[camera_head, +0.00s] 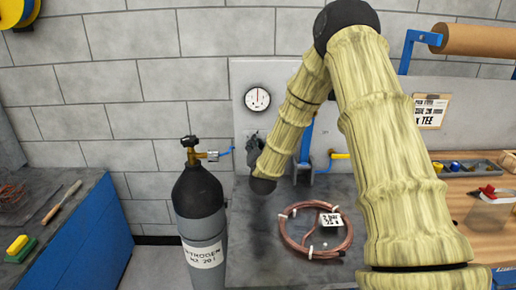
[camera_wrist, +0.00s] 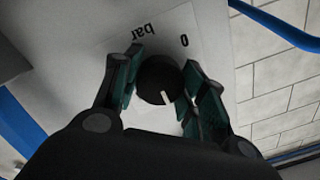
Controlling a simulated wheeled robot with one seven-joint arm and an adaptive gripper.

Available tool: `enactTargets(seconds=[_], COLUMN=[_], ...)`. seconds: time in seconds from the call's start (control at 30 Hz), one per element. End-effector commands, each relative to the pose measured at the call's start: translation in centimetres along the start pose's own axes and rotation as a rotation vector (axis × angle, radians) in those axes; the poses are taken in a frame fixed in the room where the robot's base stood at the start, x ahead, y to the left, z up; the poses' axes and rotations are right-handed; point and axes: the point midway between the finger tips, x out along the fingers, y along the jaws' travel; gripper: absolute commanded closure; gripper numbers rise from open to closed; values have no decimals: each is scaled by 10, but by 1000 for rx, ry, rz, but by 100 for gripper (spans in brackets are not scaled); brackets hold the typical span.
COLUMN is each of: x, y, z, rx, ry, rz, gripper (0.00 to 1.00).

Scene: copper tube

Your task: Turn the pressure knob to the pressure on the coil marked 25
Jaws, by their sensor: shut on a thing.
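The black round pressure knob (camera_wrist: 158,84) sits on a pale panel in the wrist view, with its white pointer line toward the bottom of the picture. "bar" and "0" are printed upside down beside it. My gripper (camera_wrist: 162,64) is shut on the knob, one finger on each side. In the head view my gripper (camera_head: 254,148) is at the grey back panel, hiding the knob. A white round gauge (camera_head: 257,98) is above it, needle pointing roughly up. A copper coil (camera_head: 290,239) lies on the bench with a white tag (camera_head: 331,219), whose small print is hard to read.
A nitrogen cylinder (camera_head: 200,215) with a brass valve and blue hose stands left of the bench (camera_head: 260,270). A blue cabinet (camera_head: 85,240) is further left. Blue brackets and a yellow handle (camera_head: 340,155) are right of my gripper. A parts tray (camera_head: 465,168) is at right.

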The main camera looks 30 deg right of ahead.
Motion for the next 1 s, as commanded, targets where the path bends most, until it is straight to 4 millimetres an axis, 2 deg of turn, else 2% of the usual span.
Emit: enactTargets(seconds=[0.03,0.13,0.43,0.57,0.67,1.0], x=[0,0,0,-6,-18,-79], y=[1,1,0,0,0,1], z=[0,0,0,1,1,1], rx=[0,0,0,1,1,1], ry=[-1,-1,-1,-2,-2,-3], rz=[2,1,1,1,1,1], gripper=[53,36,36,36,36,36])
